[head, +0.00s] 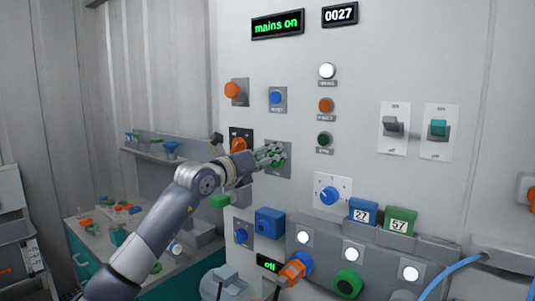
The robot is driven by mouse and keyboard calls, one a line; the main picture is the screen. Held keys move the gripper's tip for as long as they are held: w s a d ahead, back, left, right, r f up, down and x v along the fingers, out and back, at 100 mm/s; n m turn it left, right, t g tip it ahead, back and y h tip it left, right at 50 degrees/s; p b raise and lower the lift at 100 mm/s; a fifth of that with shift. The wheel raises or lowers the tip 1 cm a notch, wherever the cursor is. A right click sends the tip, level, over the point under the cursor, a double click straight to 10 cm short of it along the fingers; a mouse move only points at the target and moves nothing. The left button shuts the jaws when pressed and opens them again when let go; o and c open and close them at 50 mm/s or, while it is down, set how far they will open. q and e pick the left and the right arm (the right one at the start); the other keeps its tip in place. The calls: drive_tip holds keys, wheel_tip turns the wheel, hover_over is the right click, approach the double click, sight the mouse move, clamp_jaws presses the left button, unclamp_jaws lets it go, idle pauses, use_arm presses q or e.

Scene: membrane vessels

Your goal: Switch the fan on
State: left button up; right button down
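My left gripper (272,156) is at the upright control panel, in front of a grey plate (285,173) with a green button that it partly covers. I cannot tell whether it touches the button or whether its fingers are apart. No fan is in view, and the small labels are too blurred to tell surely which control is the fan's. A dark green lamp (323,139) looks unlit below an orange lamp (326,105) and a lit white one (327,71). A grey lever switch (393,126) and a teal one (438,128) are at the right.
An orange knob (238,146) is close to my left wrist. A blue dial (329,196) and a grey ledge (375,250) lie below. A cluttered bench (85,265) stands at the left.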

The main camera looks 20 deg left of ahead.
use_arm(q)
drive_tip(key=shift+w, duration=0.15)
drive_tip(key=shift+c, duration=0.3)
drive_tip(key=c, duration=0.9)
